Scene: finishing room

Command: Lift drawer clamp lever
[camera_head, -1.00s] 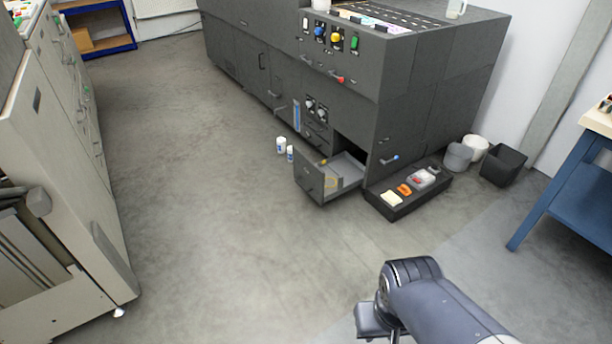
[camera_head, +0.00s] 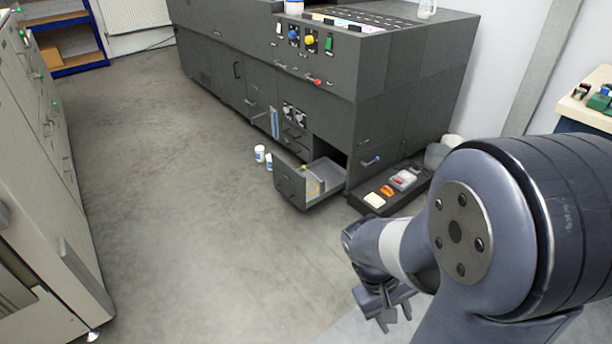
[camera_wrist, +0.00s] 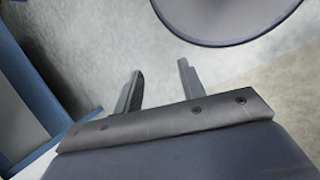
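An open drawer (camera_head: 292,187) sticks out low from the dark grey machine (camera_head: 230,60). A small yellow piece (camera_head: 304,168) shows at the drawer's rim, and a faint yellow outline shows on its inner side. Either could belong to the clamp lever, but they are too small to tell. My gripper (camera_head: 396,312) hangs over the floor, in front and to the right of the drawer, well apart from it. In the wrist view my gripper (camera_wrist: 160,84) has its two fingers apart with nothing between them. The drawer does not show there.
A black tray (camera_head: 366,207) with small items stands on the floor right of the drawer. Two white bottles, one of them here (camera_head: 260,154), stand left of it. A beige cabinet (camera_head: 50,210) is at the left. The floor between is clear.

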